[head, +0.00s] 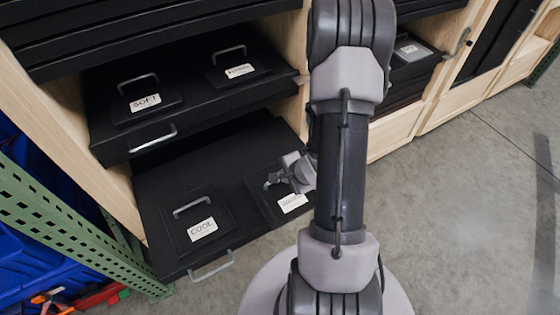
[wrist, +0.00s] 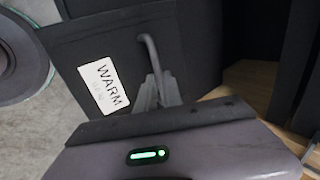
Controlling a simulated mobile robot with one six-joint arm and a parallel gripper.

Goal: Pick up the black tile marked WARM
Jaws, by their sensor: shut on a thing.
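The black tile marked WARM (wrist: 65,55) fills the left and middle of the wrist view, with its white label (wrist: 103,85) readable. My gripper (wrist: 158,88) is shut on the tile's thin grey handle (wrist: 148,50). In the head view my gripper (head: 282,179) is at the right side of the lower pulled-out drawer, over a black tile (head: 265,198). That tile's label (head: 291,203) is too small to read there, and my arm hides part of it. I cannot tell whether the tile is lifted.
A black tile marked COOL (head: 187,232) lies left in the same drawer (head: 160,178). The drawer above holds a tile marked SOFT (head: 150,112) and another tile (head: 240,84). A green perforated post (head: 60,210) stands at the left. Grey floor (head: 450,220) is open at the right.

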